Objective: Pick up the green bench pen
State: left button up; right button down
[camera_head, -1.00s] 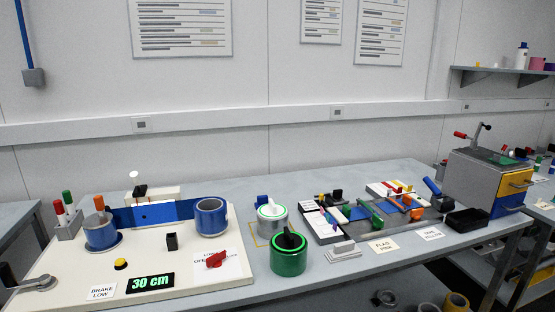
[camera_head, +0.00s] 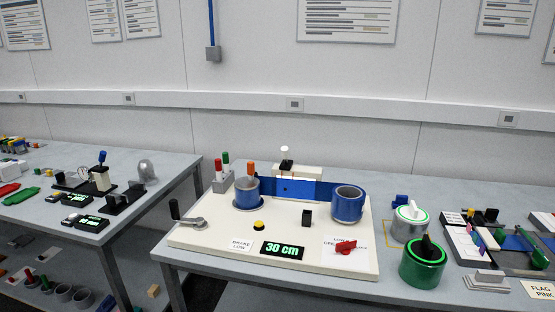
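A small grey holder (camera_head: 221,184) stands at the back left of the cream board on the middle bench. The green bench pen (camera_head: 226,159) stands upright at the holder, with only its green upper part clearly showing. A red pen (camera_head: 218,167) stands just left of it. An orange pen (camera_head: 251,169) stands to the right, at the blue roll (camera_head: 246,192). Neither of my grippers is in view.
The cream board (camera_head: 200,237) also carries a crank, a second blue roll (camera_head: 348,203) and a display (camera_head: 282,250). Green-rimmed cans (camera_head: 422,268) stand at right. Another bench (camera_head: 150,170) is at left, with a gap between the benches.

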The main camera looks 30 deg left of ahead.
aim_at(224, 155)
jog(key=u, duration=1.2)
